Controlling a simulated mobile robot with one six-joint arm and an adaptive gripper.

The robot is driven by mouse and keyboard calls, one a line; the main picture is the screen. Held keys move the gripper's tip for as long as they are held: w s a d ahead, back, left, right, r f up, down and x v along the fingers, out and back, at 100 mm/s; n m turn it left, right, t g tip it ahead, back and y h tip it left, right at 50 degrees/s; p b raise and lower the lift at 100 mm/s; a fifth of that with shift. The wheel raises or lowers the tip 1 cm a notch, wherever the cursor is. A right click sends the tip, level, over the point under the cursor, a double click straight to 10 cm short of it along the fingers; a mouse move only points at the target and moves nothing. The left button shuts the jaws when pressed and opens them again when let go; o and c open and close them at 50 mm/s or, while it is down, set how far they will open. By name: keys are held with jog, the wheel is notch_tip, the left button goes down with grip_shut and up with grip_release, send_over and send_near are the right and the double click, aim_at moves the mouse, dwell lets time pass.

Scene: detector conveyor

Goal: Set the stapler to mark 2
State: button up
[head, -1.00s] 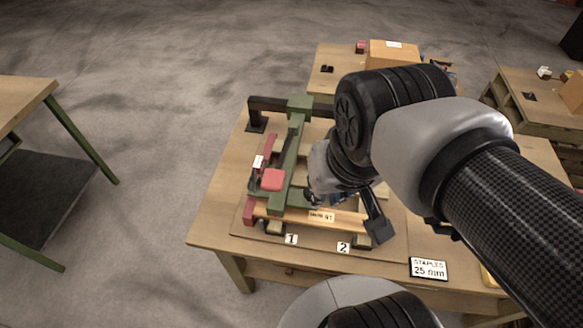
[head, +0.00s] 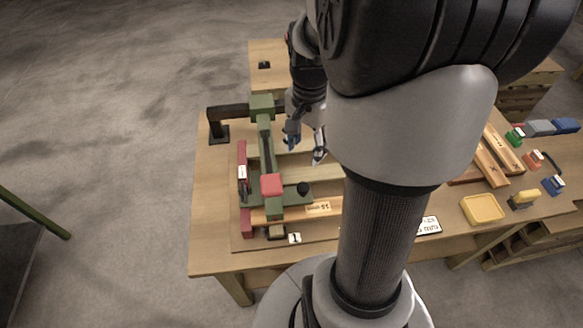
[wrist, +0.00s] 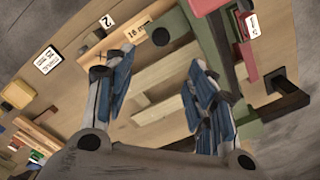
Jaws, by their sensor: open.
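The stapler is a green frame (head: 267,150) with a red pad (head: 271,184) and a black knob (head: 303,188) on its right side. It stands on the left of the wooden board, near the mark 1 label (head: 294,238). My gripper (head: 306,148) is open and empty, behind and apart from the knob. In the wrist view the knob (wrist: 160,36) appears beyond the spread fingers (wrist: 160,70).
A wooden strip with a label (head: 318,208) lies in front of the knob. A yellow tray (head: 482,209) and several small coloured items stand to the right. My arm covers the table's middle.

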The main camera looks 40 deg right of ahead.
aim_at(303, 187)
notch_tip(303, 187, down, 16)
jog(key=b, duration=0.5)
jog(key=shift+f, duration=0.1)
jog(key=shift+c, duration=0.3)
grip_shut()
